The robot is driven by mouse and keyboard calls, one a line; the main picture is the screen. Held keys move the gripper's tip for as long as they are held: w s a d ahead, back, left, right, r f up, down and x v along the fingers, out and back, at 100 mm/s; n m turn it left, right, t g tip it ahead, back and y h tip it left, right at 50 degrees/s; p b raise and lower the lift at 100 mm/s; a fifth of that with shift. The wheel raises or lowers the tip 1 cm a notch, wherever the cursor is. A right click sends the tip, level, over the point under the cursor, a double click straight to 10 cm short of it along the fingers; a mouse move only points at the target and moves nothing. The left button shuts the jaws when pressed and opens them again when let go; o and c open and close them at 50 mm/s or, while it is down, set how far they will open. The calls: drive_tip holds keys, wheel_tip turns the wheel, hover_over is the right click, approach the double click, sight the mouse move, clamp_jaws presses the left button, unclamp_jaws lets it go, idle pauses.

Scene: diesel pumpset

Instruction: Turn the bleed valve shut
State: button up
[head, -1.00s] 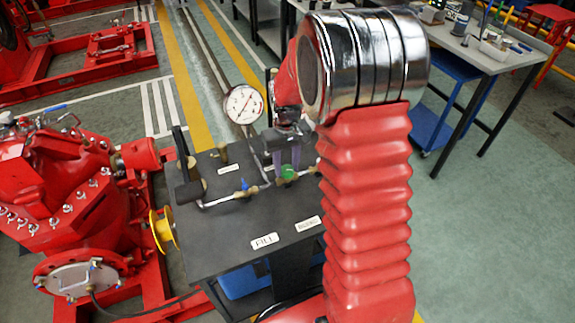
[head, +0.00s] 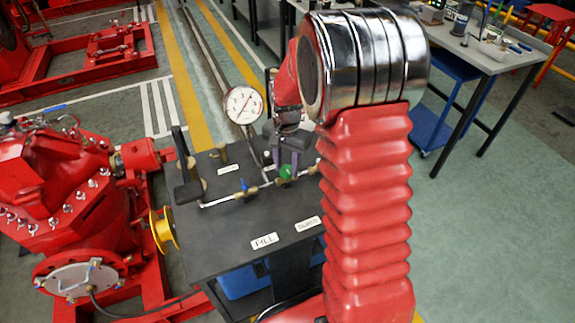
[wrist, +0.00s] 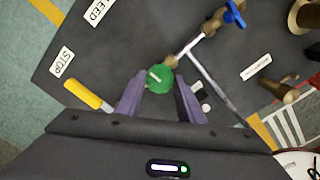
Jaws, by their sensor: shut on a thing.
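The bleed valve has a round green knob (head: 286,173) on a thin pipe line across the dark bench top (head: 220,250). A label that seems to read BLEED (head: 307,224) lies in front of it. In the wrist view the green knob (wrist: 159,78) sits between the two purple fingertips, with a pale mark on its top. My gripper (wrist: 160,82) is shut on this knob from above. In the head view my gripper (head: 288,165) is partly behind my red arm, and the right end of the pipe is hidden.
A blue-handled valve (head: 243,186) sits left of the green knob on the same pipe. A white dial gauge (head: 243,105) stands behind. A black lever (head: 183,160) rises at the left. A yellow handle (wrist: 88,95) lies near the STOP label (wrist: 62,62).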

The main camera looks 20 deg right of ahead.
sight(287, 169)
drive_tip(key=shift+w+r+m, duration=0.1)
drive_tip(key=shift+m, duration=0.4)
drive_tip(key=o, duration=1.1)
drive_tip(key=shift+c, duration=0.2)
wheel_tip(287, 169, up, 14)
drive_tip(key=shift+f, duration=0.2)
idle(0.3)
